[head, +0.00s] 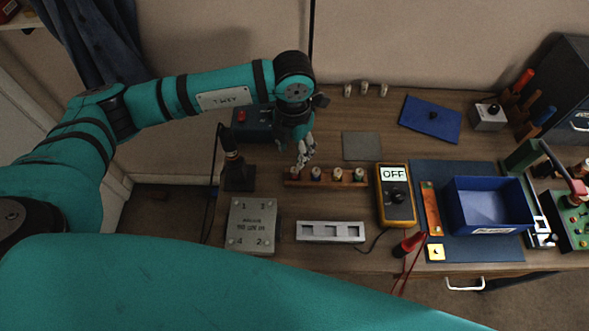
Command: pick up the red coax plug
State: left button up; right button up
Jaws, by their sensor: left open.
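My left gripper (304,158) points down, open, just above the rack's left end. It partly hides the leftmost piece there, and I see nothing held. My right gripper is out of view.
A yellow multimeter (395,213) reading OFF stands right of the rack. A blue bin (489,222) sits on a dark mat further right. A numbered grey plate (252,236) and a silver slotted block (330,231) lie in front. A black stand (237,176) is left.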

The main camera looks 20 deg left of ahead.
aim_at(294, 169)
pick_arm(q)
notch_tip(294, 169, down, 4)
jog(key=shift+f+p, duration=0.1)
jog(key=shift+p, duration=0.3)
jog(key=shift+f, duration=0.2)
notch_tip(294, 169, down, 4)
jog(key=shift+d+r+p, duration=0.1)
jog(key=shift+r+p, duration=0.05)
jog(key=shift+p, duration=0.9)
jog(key=shift+f, duration=0.5)
grip_shut()
